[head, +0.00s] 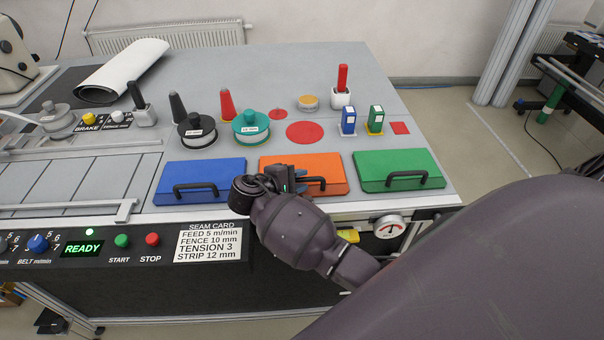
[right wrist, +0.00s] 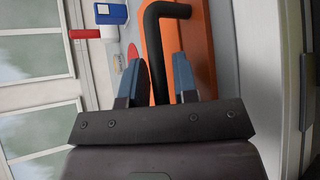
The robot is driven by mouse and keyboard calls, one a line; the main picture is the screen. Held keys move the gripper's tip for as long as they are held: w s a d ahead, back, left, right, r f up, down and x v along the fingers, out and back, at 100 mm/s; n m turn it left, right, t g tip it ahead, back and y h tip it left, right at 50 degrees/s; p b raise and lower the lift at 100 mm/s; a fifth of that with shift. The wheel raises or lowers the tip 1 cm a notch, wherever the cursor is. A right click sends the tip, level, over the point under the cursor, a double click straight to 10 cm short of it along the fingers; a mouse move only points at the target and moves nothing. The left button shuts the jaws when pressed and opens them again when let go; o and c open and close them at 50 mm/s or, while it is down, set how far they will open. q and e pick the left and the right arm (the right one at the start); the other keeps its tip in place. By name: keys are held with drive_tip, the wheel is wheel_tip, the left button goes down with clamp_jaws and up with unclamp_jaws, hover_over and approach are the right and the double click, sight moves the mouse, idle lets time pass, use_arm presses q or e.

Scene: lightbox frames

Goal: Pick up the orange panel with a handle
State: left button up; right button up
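The orange panel (head: 318,164) lies flat on the grey table near its front edge, between the blue and green panels. Its black handle (head: 318,182) is partly hidden by my right gripper (head: 289,184). In the right wrist view the orange panel (right wrist: 205,60) fills the area beyond the fingers. There the black handle (right wrist: 154,45) runs between the two blue-grey fingers of the right gripper (right wrist: 158,75). The fingers are apart, one on each side of the bar, and look open around it. My left gripper is not in view.
A blue panel (head: 205,172) and a green panel (head: 395,163) flank the orange one closely. Behind stand a teal knobbed weight (head: 251,128), a blue box (head: 348,120) and a green box (head: 375,119). A gauge (head: 389,227) sits below the table edge.

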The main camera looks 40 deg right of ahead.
drive_tip(key=shift+c, duration=0.2)
clamp_jaws()
